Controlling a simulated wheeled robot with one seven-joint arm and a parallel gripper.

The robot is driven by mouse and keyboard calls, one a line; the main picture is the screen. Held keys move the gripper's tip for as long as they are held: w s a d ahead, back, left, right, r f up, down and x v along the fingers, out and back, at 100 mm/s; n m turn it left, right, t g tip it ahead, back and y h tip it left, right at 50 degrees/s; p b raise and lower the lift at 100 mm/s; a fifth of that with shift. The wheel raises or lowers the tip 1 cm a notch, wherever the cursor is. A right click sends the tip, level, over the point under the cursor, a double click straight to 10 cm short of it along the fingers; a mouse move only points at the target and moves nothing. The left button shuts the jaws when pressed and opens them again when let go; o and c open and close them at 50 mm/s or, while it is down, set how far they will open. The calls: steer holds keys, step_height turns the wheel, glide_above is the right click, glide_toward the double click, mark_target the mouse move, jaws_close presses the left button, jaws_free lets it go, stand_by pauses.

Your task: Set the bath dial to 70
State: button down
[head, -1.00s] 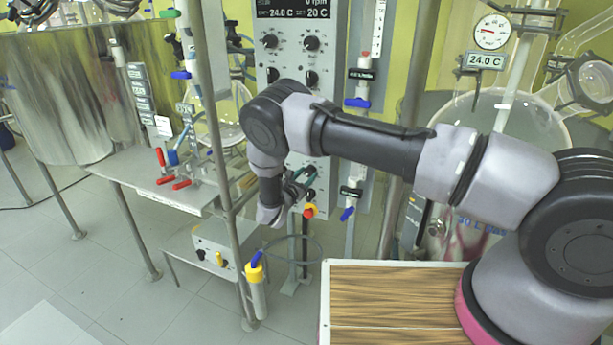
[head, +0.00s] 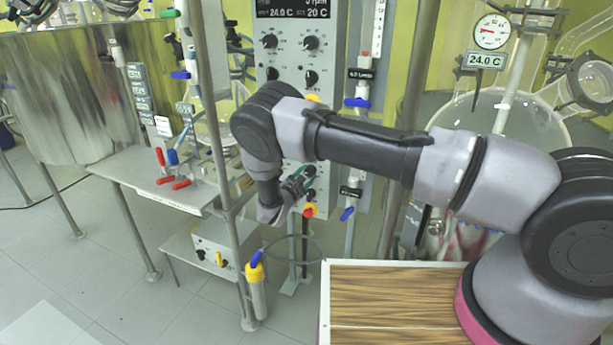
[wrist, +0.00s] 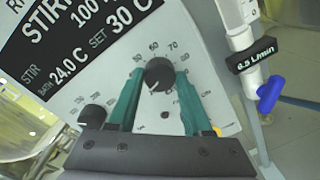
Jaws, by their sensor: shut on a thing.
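In the wrist view, a round black dial (wrist: 159,74) sits on a pale panel with a printed scale; 50, 60, 70 and 80 show around its upper side. A small white mark shows at its lower left. My gripper (wrist: 157,82) has its two teal fingers shut on this dial, one on each side. The black display (wrist: 85,45) beside it reads BATH 24.0 C, SET 30 C. In the head view my gripper (head: 297,184) is at the lower front of the tall control panel (head: 345,45), and my arm hides the dial.
Another black knob (wrist: 93,117) is left of the dial in the wrist view. A blue-handled valve (wrist: 270,92) with a flow label stands at right. In the head view, a red knob (head: 309,211) sits just below my gripper, and a metal ring (head: 295,240) lies under it.

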steer(key=m, duration=0.9)
steer(key=shift+d+f+m, duration=0.1)
steer(key=shift+m, duration=0.2)
steer(key=m+y, duration=0.1)
steer(key=m, duration=0.3)
steer(key=shift+s+f, duration=0.1)
steer(key=m, duration=0.4)
steer(key=shift+m, duration=0.4)
steer(key=m, duration=0.7)
steer(key=shift+f, duration=0.15)
steer(key=m, duration=0.6)
steer(key=shift+t, duration=0.3)
steer(key=shift+c, duration=1.6)
jaws_free()
